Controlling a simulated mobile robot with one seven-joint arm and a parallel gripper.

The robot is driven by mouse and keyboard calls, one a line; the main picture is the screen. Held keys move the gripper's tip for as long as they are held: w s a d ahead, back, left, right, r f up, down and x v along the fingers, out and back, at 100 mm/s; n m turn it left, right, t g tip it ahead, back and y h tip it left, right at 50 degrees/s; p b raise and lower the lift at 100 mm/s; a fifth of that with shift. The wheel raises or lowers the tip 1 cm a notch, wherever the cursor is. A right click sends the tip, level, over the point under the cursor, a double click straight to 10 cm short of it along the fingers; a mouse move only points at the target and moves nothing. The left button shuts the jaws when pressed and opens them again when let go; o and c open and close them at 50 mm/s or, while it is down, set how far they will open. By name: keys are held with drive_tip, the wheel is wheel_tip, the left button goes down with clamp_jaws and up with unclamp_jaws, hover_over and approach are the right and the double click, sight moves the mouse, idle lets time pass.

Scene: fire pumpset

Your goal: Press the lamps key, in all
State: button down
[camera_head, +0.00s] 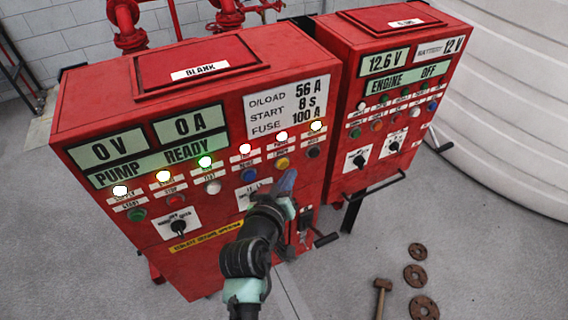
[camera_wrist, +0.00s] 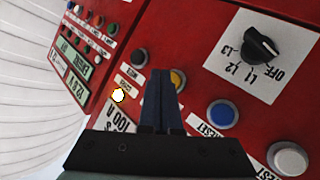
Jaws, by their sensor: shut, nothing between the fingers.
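The left red pump cabinet (camera_head: 190,110) has a row of push buttons below its indicator lamps. The yellow button (camera_head: 282,163) is near the right end of the row, between a blue button (camera_head: 248,175) and a black one (camera_head: 314,152); its label is too small to read surely. My gripper (camera_head: 289,178) is shut and empty, its tips just below the yellow button. In the wrist view, the shut fingers (camera_wrist: 160,75) partly cover the yellow button (camera_wrist: 179,80); I cannot tell whether they touch the panel. The indicator lamps (camera_head: 205,162) along the row glow, several of them nearly white.
The panel also has a rotary selector (camera_wrist: 261,45) and displays reading "PUMP READY". A second red cabinet (camera_head: 398,85) stands at the right, with a handle bar (camera_head: 374,187) jutting out. A mallet (camera_head: 381,290) and rusty flanges (camera_head: 415,275) lie on the floor.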

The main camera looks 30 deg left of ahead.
drive_tip(key=s+d+p, duration=0.1)
drive_tip(key=d, duration=0.1)
drive_tip(key=s+d+p, duration=0.1)
drive_tip(key=s+d, duration=0.1)
idle(0.3)
idle(0.6)
drive_tip(key=w+d+r+m+t+b, duration=0.2)
drive_tip(key=d+r+t, duration=0.1)
drive_tip(key=r, duration=0.9)
drive_tip(key=w+d+r+m+t+b, duration=0.1)
drive_tip(key=w+d+r+m+t, duration=0.2)
drive_tip(key=r, duration=1)
drive_tip(key=s+d+r+m+t+h+b, duration=0.1)
drive_tip(key=s+d+r+t+b, duration=0.1)
drive_tip(key=s+r, duration=0.5)
drive_tip(key=s+d+r+m+t+h+b, duration=0.1)
drive_tip(key=s+d+r+t, duration=0.4)
drive_tip(key=r, duration=1.1)
drive_tip(key=s+d, duration=0.2)
drive_tip(key=s, duration=0.1)
drive_tip(key=shift+s+d+r+b, duration=0.15)
drive_tip(key=shift+s+r+b, duration=0.1)
drive_tip(key=shift+r+b, duration=0.1)
